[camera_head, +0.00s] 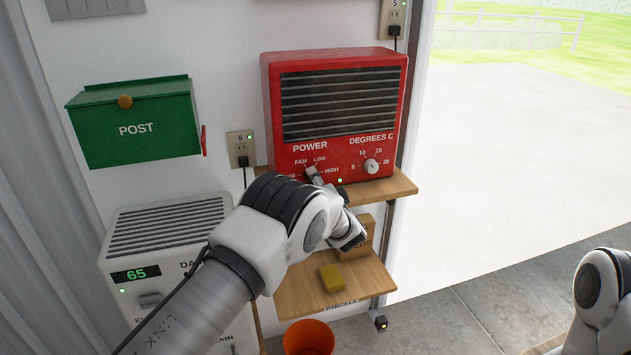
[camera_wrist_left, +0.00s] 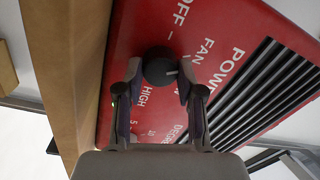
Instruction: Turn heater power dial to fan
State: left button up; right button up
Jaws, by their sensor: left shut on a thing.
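The red heater (camera_head: 276,110) stands on a wooden shelf on the wall. Its power dial (camera_wrist_left: 160,66) is a round dark knob with a white pointer mark. My left gripper (camera_wrist_left: 160,75) is shut on the dial, one finger on each side. In the wrist view, the mark points right, just below the FAN label (camera_wrist_left: 207,49); the right finger hides the LOW label there, so the exact setting is unclear. My right gripper is out of view.
The white temperature dial (camera_head: 371,166) is right of the power scale. The wooden shelf (camera_head: 398,187) runs close under the heater. A green POST box (camera_head: 140,128) hangs at left, above a white appliance (camera_head: 170,215). A yellow block (camera_head: 332,278) lies on a lower shelf.

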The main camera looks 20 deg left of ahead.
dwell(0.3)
pick_arm(q)
jog(key=o, duration=1.1)
jog(key=shift+w, duration=0.1)
jog(key=shift+o, duration=0.2)
jog(key=v, duration=0.8)
jog(key=s+a+f+n+g+h, duration=0.1)
jog(key=s+a+f+g+h, duration=0.25)
jog(key=s+f, duration=0.8)
jog(key=s+a+f+n+g+h, duration=0.1)
jog(key=s+a+f+g+h, duration=0.3)
jog(key=s+f, duration=0.8)
jog(key=s+f+n+g+h, duration=0.2)
jog(key=s+f+g, duration=0.1)
jog(key=s, duration=1)
jog(key=s+d+f+n+g+h, duration=0.1)
jog(key=s+f+n+g, duration=0.2)
jog(key=s, duration=1)
jog(key=shift+f+n+g+h, duration=0.3)
jog(key=shift+f+g+h, duration=0.1)
jog(key=shift+g, duration=0.35)
